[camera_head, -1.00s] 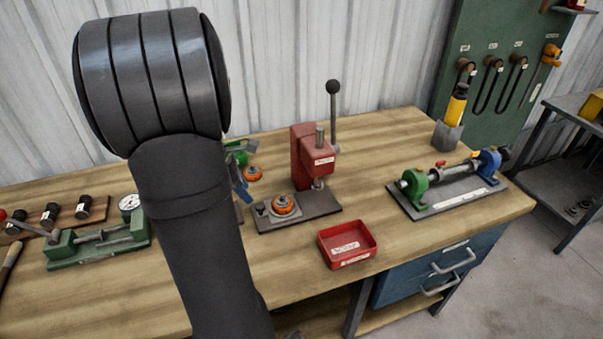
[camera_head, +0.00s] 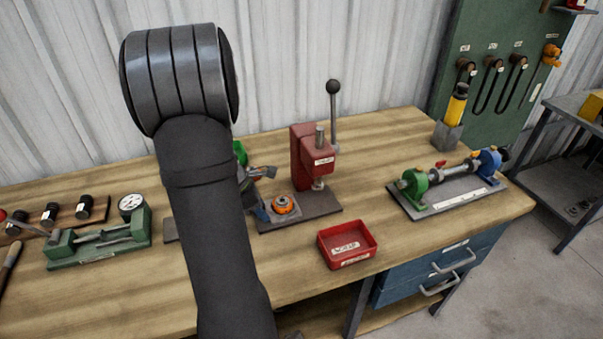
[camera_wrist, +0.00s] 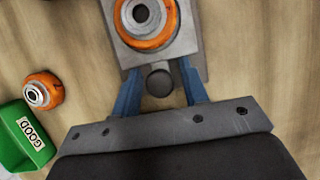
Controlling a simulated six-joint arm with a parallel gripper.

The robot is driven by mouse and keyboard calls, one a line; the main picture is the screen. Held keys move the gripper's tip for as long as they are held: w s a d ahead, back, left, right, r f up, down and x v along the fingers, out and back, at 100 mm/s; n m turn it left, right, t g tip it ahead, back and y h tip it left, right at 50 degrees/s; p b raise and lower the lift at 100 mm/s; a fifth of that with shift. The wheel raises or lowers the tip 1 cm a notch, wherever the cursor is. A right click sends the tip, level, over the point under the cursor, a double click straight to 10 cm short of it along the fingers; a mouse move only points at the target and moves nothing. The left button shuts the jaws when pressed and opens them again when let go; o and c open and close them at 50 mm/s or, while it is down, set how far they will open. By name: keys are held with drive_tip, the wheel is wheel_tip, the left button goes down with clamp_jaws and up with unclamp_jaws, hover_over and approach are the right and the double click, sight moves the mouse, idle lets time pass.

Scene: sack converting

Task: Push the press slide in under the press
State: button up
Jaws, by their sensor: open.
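The press slide (camera_head: 272,217) is a small grey plate carrying an orange-ringed part (camera_head: 284,204). It lies on the base plate of the red press (camera_head: 303,165), to the left of the ram, out from under it. In the wrist view the slide (camera_wrist: 187,40) is at the top centre, with its round dark knob (camera_wrist: 158,82) towards me. My gripper (camera_wrist: 160,70) is open, its blue fingers on either side of the knob, with gaps visible. In the head view my gripper (camera_head: 257,203) is at the slide's left end, partly hidden by my arm.
A red tray (camera_head: 347,244) stands in front of the press. A green box marked GOOD (camera_wrist: 27,138) and a loose orange-ringed part (camera_wrist: 42,90) lie at the left in the wrist view. A green-and-blue fixture (camera_head: 450,185) stands right; a green gauge fixture (camera_head: 100,240) stands left.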

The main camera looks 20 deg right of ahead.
sight(284, 199)
drive_tip(key=c, duration=0.8)
drive_tip(key=shift+d, duration=0.15)
drive_tip(key=shift+d+f, duration=0.1)
drive_tip(key=shift+d, duration=1.65)
drive_tip(key=shift+d, duration=1.75)
